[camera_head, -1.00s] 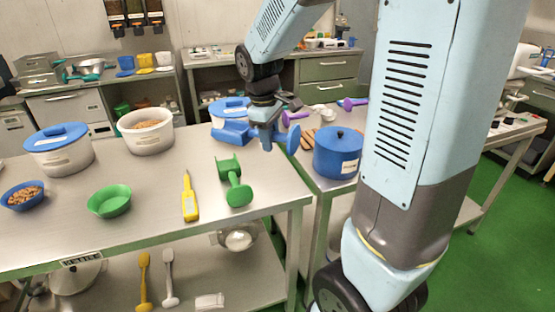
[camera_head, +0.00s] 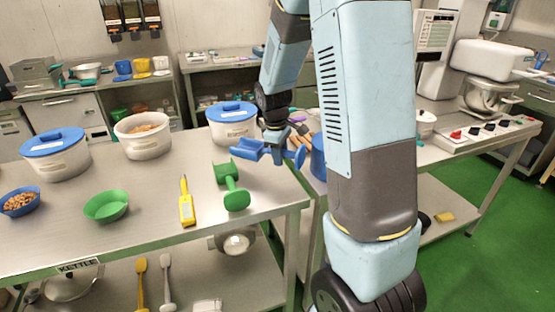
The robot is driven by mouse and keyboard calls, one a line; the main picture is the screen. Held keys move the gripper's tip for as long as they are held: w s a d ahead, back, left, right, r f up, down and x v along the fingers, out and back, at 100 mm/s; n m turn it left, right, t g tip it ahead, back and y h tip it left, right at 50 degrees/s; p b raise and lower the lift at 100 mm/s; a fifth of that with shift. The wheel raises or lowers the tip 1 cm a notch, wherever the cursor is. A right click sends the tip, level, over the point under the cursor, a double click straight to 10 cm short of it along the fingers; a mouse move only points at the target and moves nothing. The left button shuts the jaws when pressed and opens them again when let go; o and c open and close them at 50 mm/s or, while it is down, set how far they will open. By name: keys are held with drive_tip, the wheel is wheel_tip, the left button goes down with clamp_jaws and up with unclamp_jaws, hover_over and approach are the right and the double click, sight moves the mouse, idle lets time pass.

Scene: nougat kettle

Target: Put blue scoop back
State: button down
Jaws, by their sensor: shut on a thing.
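My gripper (camera_head: 275,140) is shut on the blue scoop (camera_head: 249,149) and holds it near the right end of the steel table (camera_head: 145,200). The scoop's bowl points left and its other end shows right of the fingers. The fingers hide part of its handle. I cannot tell exactly how high it is above the table. A green scoop (camera_head: 231,187) lies on the table just in front, left of the gripper.
A white tub with a blue lid (camera_head: 232,122) stands behind the scoop. A yellow thermometer-like tool (camera_head: 186,203), a green bowl (camera_head: 106,206) and an open white tub (camera_head: 143,137) are left. A blue pot (camera_head: 318,158) is mostly hidden by my arm.

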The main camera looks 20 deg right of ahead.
drive_tip(key=shift+f, duration=0.7)
drive_tip(key=shift+f, duration=0.6)
drive_tip(key=c, duration=0.8)
unclamp_jaws()
wheel_tip(320, 180, up, 12)
drive_tip(key=a, duration=0.1)
drive_tip(key=s+a+r+m+t, duration=0.1)
drive_tip(key=s+r+m, duration=0.2)
drive_tip(key=s, duration=0.5)
drive_tip(key=s+a+r+m+t+y, duration=0.1)
drive_tip(key=s+r+m+t, duration=0.1)
drive_tip(key=s+r, duration=0.3)
drive_tip(key=s+a+r+m+t, duration=0.2)
drive_tip(key=s+r+m, duration=0.1)
drive_tip(key=s, duration=0.9)
drive_tip(key=shift+s+r+m, duration=0.2)
drive_tip(key=shift+r+m, duration=0.2)
drive_tip(key=shift+m, duration=0.1)
